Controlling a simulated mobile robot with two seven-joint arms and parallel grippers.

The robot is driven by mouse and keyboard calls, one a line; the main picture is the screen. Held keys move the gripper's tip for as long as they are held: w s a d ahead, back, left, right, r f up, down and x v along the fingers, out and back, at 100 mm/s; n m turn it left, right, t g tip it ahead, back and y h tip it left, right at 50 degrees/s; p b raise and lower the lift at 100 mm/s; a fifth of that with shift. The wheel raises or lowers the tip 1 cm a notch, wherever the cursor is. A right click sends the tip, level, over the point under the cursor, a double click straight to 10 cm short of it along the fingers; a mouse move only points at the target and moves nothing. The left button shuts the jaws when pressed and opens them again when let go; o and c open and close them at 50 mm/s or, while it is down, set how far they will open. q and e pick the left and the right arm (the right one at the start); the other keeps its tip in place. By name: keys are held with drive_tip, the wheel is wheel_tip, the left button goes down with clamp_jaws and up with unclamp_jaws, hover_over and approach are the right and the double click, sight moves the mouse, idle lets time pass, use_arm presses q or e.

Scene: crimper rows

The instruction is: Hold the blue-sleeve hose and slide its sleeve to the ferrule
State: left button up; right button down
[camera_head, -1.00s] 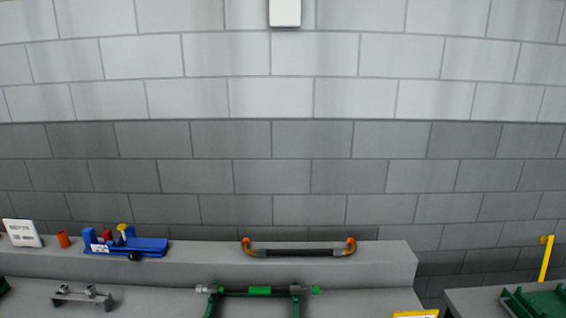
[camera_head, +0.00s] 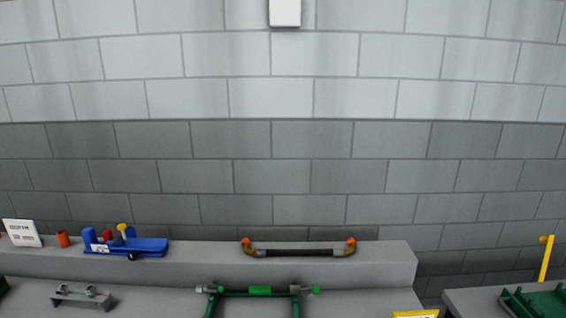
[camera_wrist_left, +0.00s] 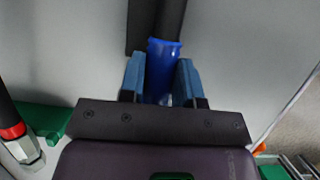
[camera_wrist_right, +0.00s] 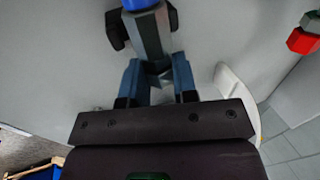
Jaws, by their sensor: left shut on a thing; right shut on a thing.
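In the left wrist view my left gripper (camera_wrist_left: 160,82) is shut around a bright blue sleeve (camera_wrist_left: 160,60). The black hose (camera_wrist_left: 171,18) runs out of the sleeve toward the top. In the right wrist view my right gripper (camera_wrist_right: 156,78) is shut on the grey metal hose fitting (camera_wrist_right: 150,38), at its lower end. A blue piece (camera_wrist_right: 140,4) shows just above this fitting, cut off by the picture's top edge. I cannot tell whether it is the sleeve. Neither gripper nor this hose shows in the head view.
In the head view, a green-sleeve hose (camera_head: 260,290) lies on green supports. A black hose with orange-capped bent ends (camera_head: 298,252) and a blue tool holder (camera_head: 130,246) are on the raised ledge. A red-banded hose (camera_wrist_left: 13,131) lies left in the left wrist view.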

use_arm(q)
drive_tip(key=shift+a, duration=1.7)
use_arm(e)
drive_tip(key=shift+d, duration=0.1)
use_arm(q)
drive_tip(key=o, duration=1)
drive_tip(key=shift+c, duration=0.2)
drive_tip(key=shift+d, duration=0.1)
drive_tip(key=v, duration=1.2)
use_arm(e)
drive_tip(key=c, duration=0.8)
unclamp_jaws()
